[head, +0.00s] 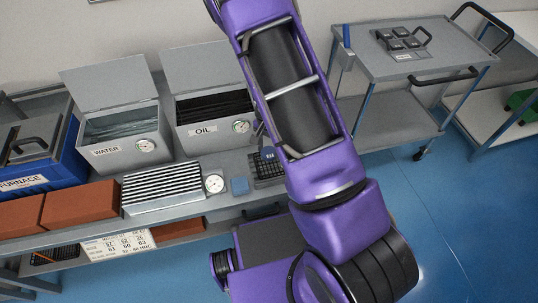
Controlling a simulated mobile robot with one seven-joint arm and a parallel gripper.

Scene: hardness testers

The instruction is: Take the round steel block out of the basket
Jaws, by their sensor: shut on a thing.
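I cannot make out the round steel block or a basket that clearly holds it. My purple arm crosses the middle of the head view from bottom right to the top edge, and my gripper is not visible. On the right cart's top, a small tray-like item with a handle (402,40) bears several dark blocks, but I cannot tell whether it is the basket.
The blue furnace (35,185) and orange-brown bricks (80,204) are at far left. A ribbed silver box (162,189), a dial (214,184) and a dark keypad-like item (267,168) line the bench.

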